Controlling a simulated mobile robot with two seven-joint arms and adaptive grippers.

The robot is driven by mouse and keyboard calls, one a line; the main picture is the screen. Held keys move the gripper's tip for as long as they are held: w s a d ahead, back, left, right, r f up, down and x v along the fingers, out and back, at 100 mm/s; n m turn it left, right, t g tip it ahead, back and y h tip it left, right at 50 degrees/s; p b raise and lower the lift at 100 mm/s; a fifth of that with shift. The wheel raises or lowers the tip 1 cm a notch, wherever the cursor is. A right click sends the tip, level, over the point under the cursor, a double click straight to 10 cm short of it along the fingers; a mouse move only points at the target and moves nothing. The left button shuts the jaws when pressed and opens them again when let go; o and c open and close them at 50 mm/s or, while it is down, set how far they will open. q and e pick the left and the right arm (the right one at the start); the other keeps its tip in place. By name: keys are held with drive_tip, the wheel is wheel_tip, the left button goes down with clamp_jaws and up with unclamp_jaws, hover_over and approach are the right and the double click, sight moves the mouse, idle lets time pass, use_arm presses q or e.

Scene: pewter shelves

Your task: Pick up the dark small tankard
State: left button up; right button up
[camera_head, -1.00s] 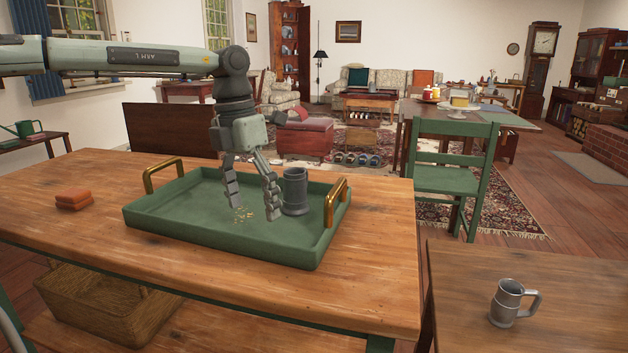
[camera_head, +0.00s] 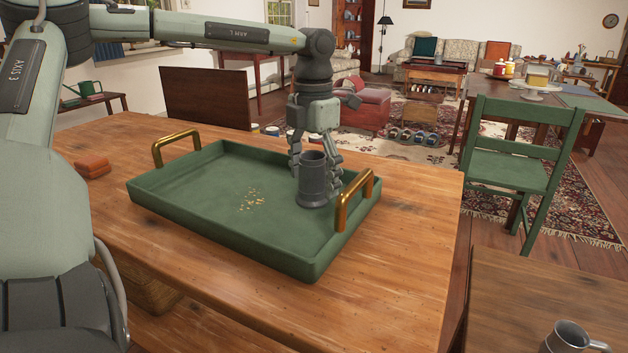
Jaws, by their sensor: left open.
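The dark small tankard (camera_head: 312,182) stands upright in the green tray (camera_head: 190,225), near the tray's right end, next to the right brass handle (camera_head: 352,203). My left gripper (camera_head: 318,180) points down just behind the tankard, its fingers open. One finger shows at the tankard's left and the other at its right. The tankard hides part of the fingers, and I cannot tell whether they touch it. My right gripper is not in view.
Golden crumbs (camera_head: 252,199) lie on the tray floor. Orange-brown blocks (camera_head: 92,167) sit on the wooden table left of the tray. A lighter grey tankard (camera_head: 570,338) stands on another table at lower right. A green chair (camera_head: 515,175) stands behind at right.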

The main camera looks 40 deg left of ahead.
use_arm(q)
drive_tip(key=shift+f, duration=0.9)
drive_tip(key=shift+c, duration=0.3)
drive_tip(key=c, duration=1.5)
